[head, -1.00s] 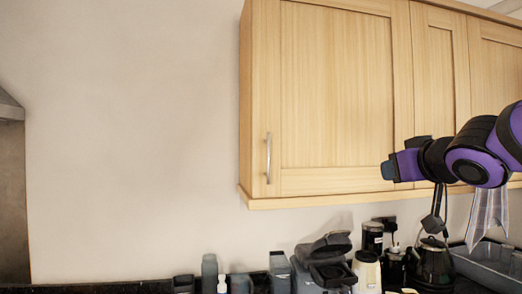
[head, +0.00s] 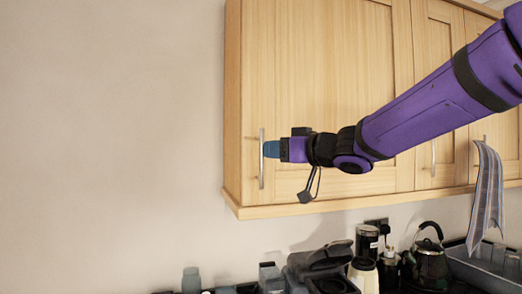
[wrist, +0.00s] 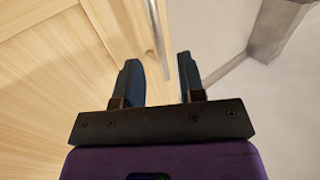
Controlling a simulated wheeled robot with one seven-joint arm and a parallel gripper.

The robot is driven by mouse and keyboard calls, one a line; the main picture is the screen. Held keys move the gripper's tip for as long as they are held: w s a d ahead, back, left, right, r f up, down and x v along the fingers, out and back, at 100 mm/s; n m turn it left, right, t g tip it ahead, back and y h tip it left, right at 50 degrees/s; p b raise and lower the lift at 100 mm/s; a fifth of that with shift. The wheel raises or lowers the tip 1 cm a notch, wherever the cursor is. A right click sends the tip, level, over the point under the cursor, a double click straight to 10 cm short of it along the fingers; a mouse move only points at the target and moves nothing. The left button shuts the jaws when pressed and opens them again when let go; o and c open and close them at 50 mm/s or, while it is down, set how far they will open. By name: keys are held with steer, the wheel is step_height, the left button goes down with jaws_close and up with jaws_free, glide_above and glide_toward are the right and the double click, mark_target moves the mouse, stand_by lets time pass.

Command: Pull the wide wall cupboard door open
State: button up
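The wide wall cupboard door (head: 345,75) is pale wood and looks closed in the head view. Its upright metal bar handle (head: 261,175) is near the door's left edge; the handle also shows in the wrist view (wrist: 157,40). My gripper (head: 270,149) is in front of the door with its tips at the handle. In the wrist view my gripper (wrist: 160,82) has two blue fingers spread apart. The handle's lower end reaches toward the gap between them. I cannot tell whether the fingers touch it.
A narrower cupboard door (head: 438,90) adjoins on the right. Below stand a kettle (head: 428,258), a black coffee machine (head: 320,265) and several containers. A striped cloth (head: 487,195) hangs at the right. The wall (head: 110,130) left of the cupboard is bare.

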mark_target(262, 177)
steer(key=shift+x, duration=2.4)
jaws_close()
